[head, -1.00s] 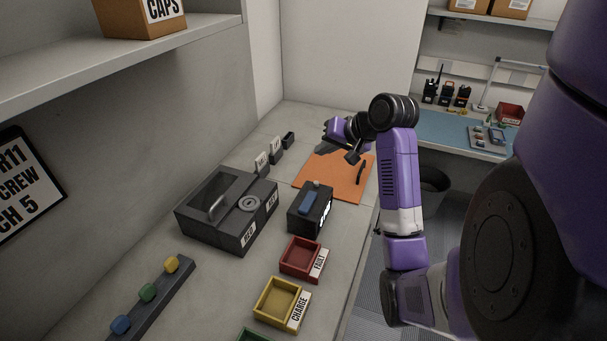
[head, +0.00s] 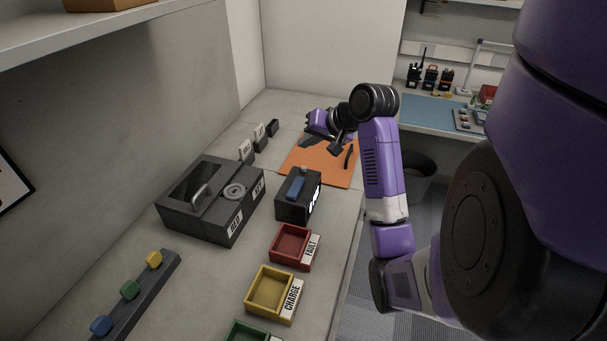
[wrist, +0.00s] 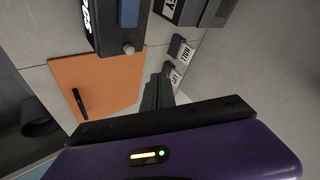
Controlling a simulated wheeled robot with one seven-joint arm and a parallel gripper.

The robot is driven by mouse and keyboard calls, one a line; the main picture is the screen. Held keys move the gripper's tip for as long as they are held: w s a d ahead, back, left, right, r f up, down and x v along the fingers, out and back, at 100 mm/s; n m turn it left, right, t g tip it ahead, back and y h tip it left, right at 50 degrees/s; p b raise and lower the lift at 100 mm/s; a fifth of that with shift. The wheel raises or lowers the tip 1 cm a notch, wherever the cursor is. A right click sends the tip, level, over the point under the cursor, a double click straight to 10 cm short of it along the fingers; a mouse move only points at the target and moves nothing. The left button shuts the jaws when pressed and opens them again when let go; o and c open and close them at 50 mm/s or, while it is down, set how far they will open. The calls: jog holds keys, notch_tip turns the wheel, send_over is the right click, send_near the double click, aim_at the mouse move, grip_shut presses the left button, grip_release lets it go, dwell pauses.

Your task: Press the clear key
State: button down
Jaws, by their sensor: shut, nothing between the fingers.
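I cannot make out which part is the clear key; no readable label in view says so. A black device (head: 297,208) with a blue block on top and a small grey knob (head: 304,170) stands on the bench. The knob also shows in the wrist view (wrist: 128,48). Small dark blocks with white labels (head: 246,149) stand in a row near the wall; two show in the wrist view (wrist: 172,77). My gripper (head: 308,141) is shut and empty above the far left part of the orange mat (head: 322,173). Its dark fingers (wrist: 157,92) show in the wrist view.
A dark box (head: 195,225) with a handle and round dial stands left of the device. Red (head: 291,262) and yellow (head: 268,313) trays lie nearer. A black pen-like thing (head: 349,156) lies on the mat. A shelf (head: 75,30) overhangs at the upper left.

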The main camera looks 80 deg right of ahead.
aim_at(304, 169)
notch_tip(304, 169, down, 3)
jog(key=shift+f+b, duration=0.1)
jog(key=shift+b, duration=0.95)
jog(key=shift+f+b, duration=0.3)
jog(key=shift+f, duration=0.7)
jog(key=shift+f, duration=0.15)
jog(key=shift+f, duration=0.25)
jog(key=shift+f, duration=0.55)
dwell(0.9)
dwell(0.3)
jog(key=shift+r+p, duration=0.95)
jog(key=shift+p, duration=0.15)
jog(key=shift+r, duration=0.1)
